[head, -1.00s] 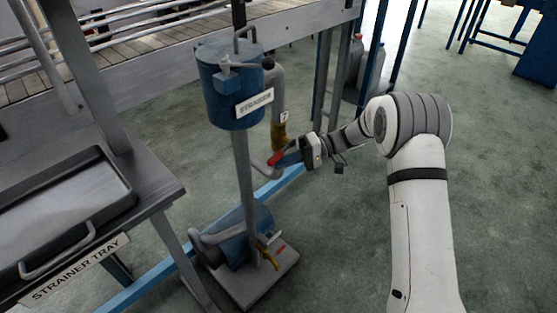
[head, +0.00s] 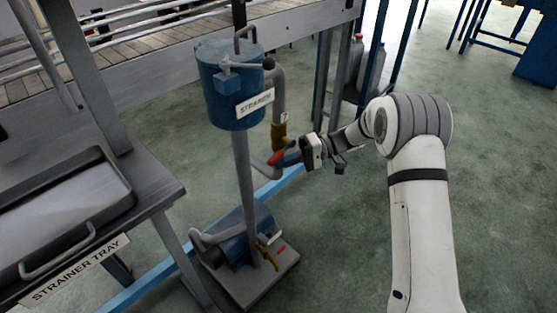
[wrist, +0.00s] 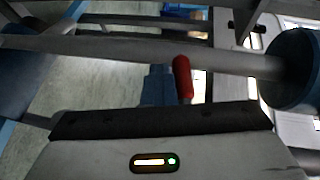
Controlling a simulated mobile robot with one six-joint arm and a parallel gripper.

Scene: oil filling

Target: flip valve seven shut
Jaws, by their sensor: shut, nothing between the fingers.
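Valve seven is on the pipe beside the blue strainer; its brass body (head: 279,136) sits below a small tag (head: 284,117) reading 7. Its red lever (head: 275,158) slants out below the brass body, by the pipe bend. My gripper (head: 290,156) is shut and empty just right of the lever, with its blue fingers close to it. In the wrist view, the red lever (wrist: 183,78) stands just right of the blue fingers (wrist: 158,86). I cannot tell whether they touch.
A strainer tray (head: 75,245) is at left. Open floor (head: 340,240) lies to the right.

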